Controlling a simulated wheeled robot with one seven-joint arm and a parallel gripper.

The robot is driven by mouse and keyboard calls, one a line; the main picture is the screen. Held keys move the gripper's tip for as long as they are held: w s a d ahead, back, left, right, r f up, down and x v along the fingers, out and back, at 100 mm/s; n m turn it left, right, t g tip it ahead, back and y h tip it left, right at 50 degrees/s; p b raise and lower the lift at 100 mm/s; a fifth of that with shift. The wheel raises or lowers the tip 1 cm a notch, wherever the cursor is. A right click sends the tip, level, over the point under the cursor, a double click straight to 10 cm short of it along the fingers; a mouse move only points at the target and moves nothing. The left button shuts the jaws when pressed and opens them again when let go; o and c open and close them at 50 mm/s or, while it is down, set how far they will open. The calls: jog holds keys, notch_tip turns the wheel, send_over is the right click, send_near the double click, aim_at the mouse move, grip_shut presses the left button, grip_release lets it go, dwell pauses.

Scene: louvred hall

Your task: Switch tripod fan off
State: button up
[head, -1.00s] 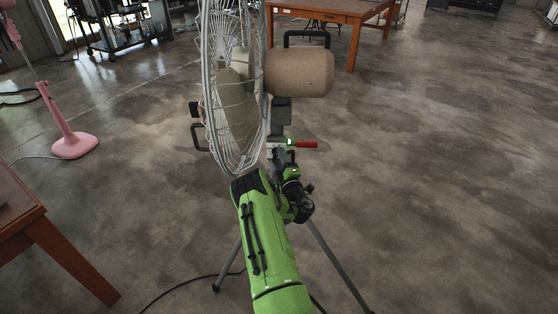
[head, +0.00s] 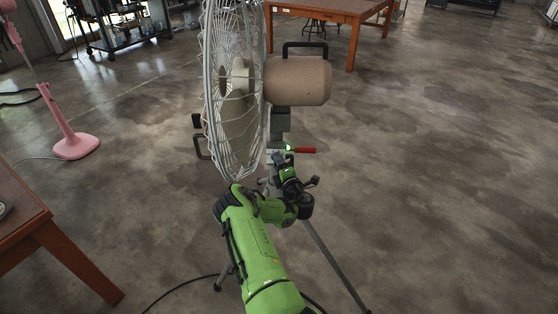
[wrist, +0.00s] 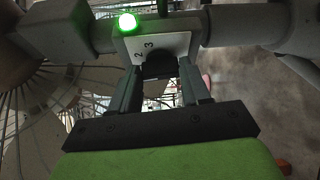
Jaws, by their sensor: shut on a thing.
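The tripod fan stands in the middle of the head view, with a white wire cage (head: 232,95), a beige motor housing (head: 297,80) and thin grey legs (head: 335,265). In the wrist view its pale control plate (wrist: 176,45) shows the numbers 2 and 3, and a green lamp (wrist: 127,22) is lit above. My gripper (wrist: 158,78) is shut on a dark knob (wrist: 157,66) below the plate, one finger on each side. The knob's pointer is hard to make out. In the head view my gripper (head: 282,163) is at the post under the motor, partly hidden by my wrist.
A red handle-like part (head: 304,150) sticks out right of the post. A pink stand (head: 73,143) is at left, and a wooden table (head: 40,225) is at the near left. Another table (head: 340,15) is behind. A black cable (head: 170,290) crosses the floor. The right side is clear.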

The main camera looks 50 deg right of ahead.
jog(key=n+g+p, duration=0.1)
jog(key=n+p, duration=0.1)
jog(key=p, duration=0.1)
jog(key=n+g+p, duration=0.1)
jog(key=n+p, duration=0.1)
jog(key=p, duration=0.1)
jog(key=n+g+p, duration=0.1)
jog(key=n+p, duration=0.1)
jog(key=shift+w+a+r+p, duration=0.15)
jog(key=shift+r+p, duration=0.25)
jog(key=o, duration=1.1)
jog(key=shift+c, duration=0.2)
jog(key=shift+w, duration=0.1)
jog(key=shift+a+r+p, duration=0.1)
jog(key=shift+p, duration=0.2)
